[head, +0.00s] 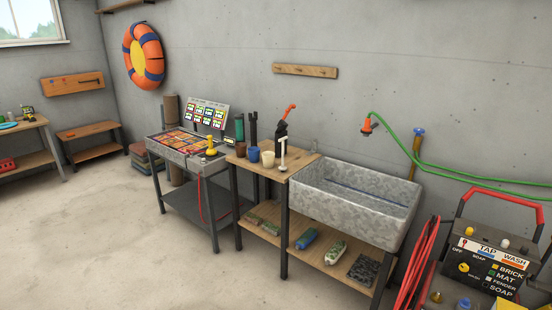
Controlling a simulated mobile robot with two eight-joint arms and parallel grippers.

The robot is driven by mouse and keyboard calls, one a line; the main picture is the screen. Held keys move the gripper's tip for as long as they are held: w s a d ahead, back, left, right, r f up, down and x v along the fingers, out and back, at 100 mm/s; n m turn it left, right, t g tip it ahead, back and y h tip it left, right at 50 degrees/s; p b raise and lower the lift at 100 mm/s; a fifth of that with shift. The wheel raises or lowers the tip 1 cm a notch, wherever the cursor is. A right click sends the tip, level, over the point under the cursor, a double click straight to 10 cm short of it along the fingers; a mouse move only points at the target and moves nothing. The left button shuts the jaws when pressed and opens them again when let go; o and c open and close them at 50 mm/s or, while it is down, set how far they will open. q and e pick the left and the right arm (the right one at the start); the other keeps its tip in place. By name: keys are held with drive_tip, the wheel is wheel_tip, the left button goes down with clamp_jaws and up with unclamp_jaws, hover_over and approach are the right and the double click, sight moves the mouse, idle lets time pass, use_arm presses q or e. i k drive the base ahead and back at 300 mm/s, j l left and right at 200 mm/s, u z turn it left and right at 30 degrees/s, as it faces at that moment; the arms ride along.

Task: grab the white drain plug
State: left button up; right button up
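A white upright piece with a T-shaped top (283,152) stands on the wooden top at the left end of the grey sink (350,215). It may be the white drain plug, but it is too small to be sure. The bottom of the sink is partly hidden by its front wall, and no plug shows inside it. Neither of my grippers is in view.
Small cups, one blue (253,154) and one tan (268,159), stand close by the white piece. A panel table (185,150) adjoins on the left. A wash machine (490,260) and a green hose (418,150) are at right. The floor (110,240) at front left is clear.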

sight(282, 168)
drive_tip(key=i+j+u, duration=0.1)
drive_tip(key=i, duration=1.2)
